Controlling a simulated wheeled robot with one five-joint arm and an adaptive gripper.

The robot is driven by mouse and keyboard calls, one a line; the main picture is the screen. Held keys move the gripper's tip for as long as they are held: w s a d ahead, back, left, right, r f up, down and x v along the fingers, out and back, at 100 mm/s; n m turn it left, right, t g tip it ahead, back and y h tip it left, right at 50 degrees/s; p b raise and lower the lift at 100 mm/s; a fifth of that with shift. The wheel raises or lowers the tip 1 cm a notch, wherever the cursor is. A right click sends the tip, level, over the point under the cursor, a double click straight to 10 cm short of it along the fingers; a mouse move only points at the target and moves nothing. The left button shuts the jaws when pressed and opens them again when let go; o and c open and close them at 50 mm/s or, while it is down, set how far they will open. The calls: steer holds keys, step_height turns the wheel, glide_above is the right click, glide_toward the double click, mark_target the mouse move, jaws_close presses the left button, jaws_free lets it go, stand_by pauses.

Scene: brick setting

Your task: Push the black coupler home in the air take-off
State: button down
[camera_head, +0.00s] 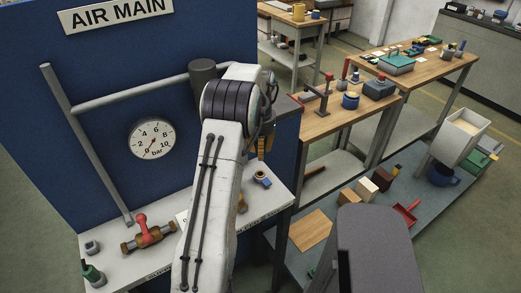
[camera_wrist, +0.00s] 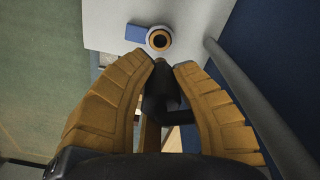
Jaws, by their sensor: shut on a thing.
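My gripper (camera_wrist: 171,68) has two ochre fingers closed in on a black coupler (camera_wrist: 160,92), which shows between them in the wrist view. In the head view only part of my gripper (camera_head: 262,146) shows beside my arm, and the coupler cannot be made out.
The pale shelf (camera_head: 272,199) runs along the blue panel (camera_head: 103,100) with its gauge (camera_head: 152,138). A grey pipe (camera_wrist: 262,105) passes right of my fingers. Wooden benches (camera_head: 335,122) stand at right.

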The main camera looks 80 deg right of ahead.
steer(key=shift+r, duration=0.1)
steer(key=shift+f+b, duration=1.95)
steer(key=shift+f, duration=1.05)
steer(key=shift+f+b, duration=1.05)
steer(key=shift+f, duration=0.65)
steer(key=c, duration=0.6)
jaws_free()
steer(key=shift+o, duration=0.2)
steer(key=shift+r, duration=0.1)
steer(key=shift+r+p, duration=2.4)
steer(key=shift+r, duration=0.5)
